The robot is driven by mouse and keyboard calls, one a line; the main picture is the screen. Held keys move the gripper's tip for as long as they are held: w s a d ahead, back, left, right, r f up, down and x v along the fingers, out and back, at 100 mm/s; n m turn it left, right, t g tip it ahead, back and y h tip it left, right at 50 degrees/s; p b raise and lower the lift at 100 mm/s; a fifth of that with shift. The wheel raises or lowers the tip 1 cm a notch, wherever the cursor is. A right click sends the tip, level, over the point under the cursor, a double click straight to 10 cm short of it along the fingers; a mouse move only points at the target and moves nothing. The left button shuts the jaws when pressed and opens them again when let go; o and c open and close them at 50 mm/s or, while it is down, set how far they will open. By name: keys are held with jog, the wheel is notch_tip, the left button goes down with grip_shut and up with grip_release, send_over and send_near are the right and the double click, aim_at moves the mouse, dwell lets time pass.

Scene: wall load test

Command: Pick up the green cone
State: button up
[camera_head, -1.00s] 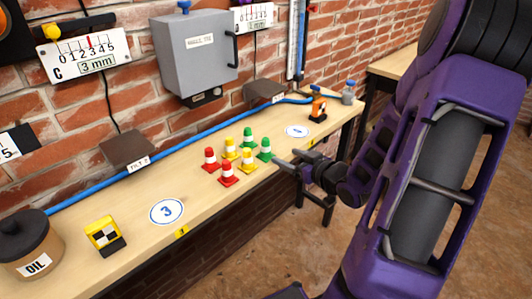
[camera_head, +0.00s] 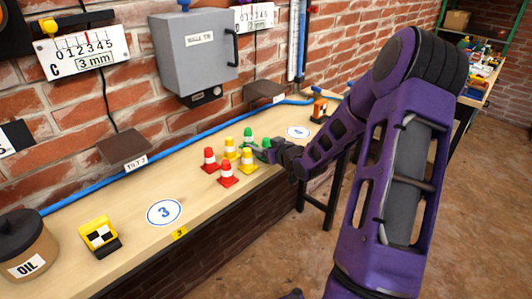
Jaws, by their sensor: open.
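Two green cones with white bands stand on the wooden bench in the head view. The rear green cone (camera_head: 249,137) stands upright beside the yellow cones. The nearer green cone (camera_head: 266,146) is mostly hidden by my gripper (camera_head: 262,150), whose fingers are at it, pointing left. The fingers are small and partly hidden, so I cannot tell whether they are around the cone or only beside it. My gripper is open. Two yellow cones (camera_head: 247,160) and two red cones (camera_head: 226,172) stand close by on the left.
The bench (camera_head: 130,262) runs along a brick wall. A blue hose (camera_head: 180,146) lies along its back. A grey box (camera_head: 197,52) hangs above. An oil pot (camera_head: 27,245) and a yellow marker block (camera_head: 100,236) stand at the left. The bench around the round 3 label (camera_head: 164,212) is clear.

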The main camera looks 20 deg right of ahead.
jog(key=shift+w+a+f, duration=0.1)
jog(key=shift+w, duration=0.1)
grip_shut()
dwell(0.4)
